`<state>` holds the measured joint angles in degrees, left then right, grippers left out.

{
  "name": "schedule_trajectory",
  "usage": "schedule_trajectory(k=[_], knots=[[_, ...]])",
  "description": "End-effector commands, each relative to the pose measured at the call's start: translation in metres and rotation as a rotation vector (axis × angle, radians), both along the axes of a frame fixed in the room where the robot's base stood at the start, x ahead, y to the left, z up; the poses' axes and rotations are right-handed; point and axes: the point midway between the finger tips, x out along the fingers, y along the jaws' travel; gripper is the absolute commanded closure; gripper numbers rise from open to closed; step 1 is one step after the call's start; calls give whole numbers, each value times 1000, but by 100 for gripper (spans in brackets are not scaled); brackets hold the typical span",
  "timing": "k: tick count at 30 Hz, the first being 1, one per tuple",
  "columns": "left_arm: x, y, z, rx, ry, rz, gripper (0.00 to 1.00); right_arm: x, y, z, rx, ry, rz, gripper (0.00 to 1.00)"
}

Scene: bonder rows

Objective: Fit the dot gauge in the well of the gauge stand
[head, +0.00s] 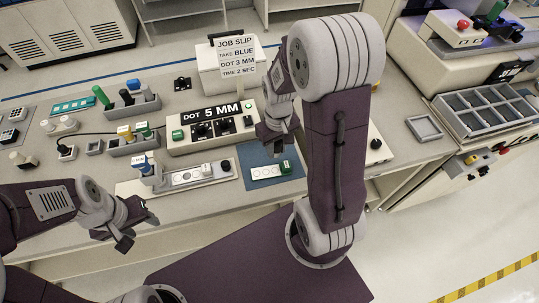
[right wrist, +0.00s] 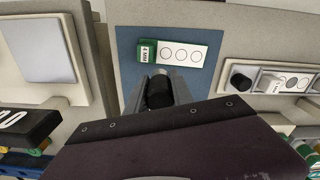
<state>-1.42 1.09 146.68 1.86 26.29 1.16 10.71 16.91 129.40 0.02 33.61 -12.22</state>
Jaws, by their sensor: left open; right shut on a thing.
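My right gripper (right wrist: 158,95) is shut on a dark cylinder (right wrist: 159,90) with a paler tip, above the blue mat (right wrist: 128,45). I cannot tell for sure that this is the dot gauge. In the head view the right gripper (head: 272,133) hides what it holds. On the mat lies a white strip (right wrist: 182,53) with three circles and a green labelled block (right wrist: 147,50) at one end. A long pale stand (head: 195,177) with a circled strip and black knob (head: 226,165) is left of the mat. I see no clear empty well. My left gripper (head: 122,233) is open and empty, off the bench front.
A bonder box (head: 210,122) reading DOT 5 MM stands behind the pale stand. A job slip (head: 238,57) asks for blue, 3 mm, 2 sec. A blue-topped syringe (head: 147,166) stands at the stand's left end. A compartment tray (head: 490,110) is far right.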

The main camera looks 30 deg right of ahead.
Motion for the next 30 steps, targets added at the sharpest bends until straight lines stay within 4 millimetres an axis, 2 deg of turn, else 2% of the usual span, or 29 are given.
schedule_trajectory(k=[3,6,9,16,28,29,30], knots=[[0,0,0,0,0,0,50,17,9,-11,0,2,2,100],[0,0,1,0,0,0,50,22,12,-15,0,1,0,100],[0,0,0,0,0,0,50,23,12,-18,0,1,-1,100],[0,0,-4,0,0,0,50,22,12,-54,0,3,-1,100],[0,0,-7,0,0,0,50,22,12,-60,0,1,0,100],[0,0,-6,0,0,0,50,22,12,-59,0,0,0,67],[0,0,-6,0,0,0,50,22,12,-59,0,0,0,56]])
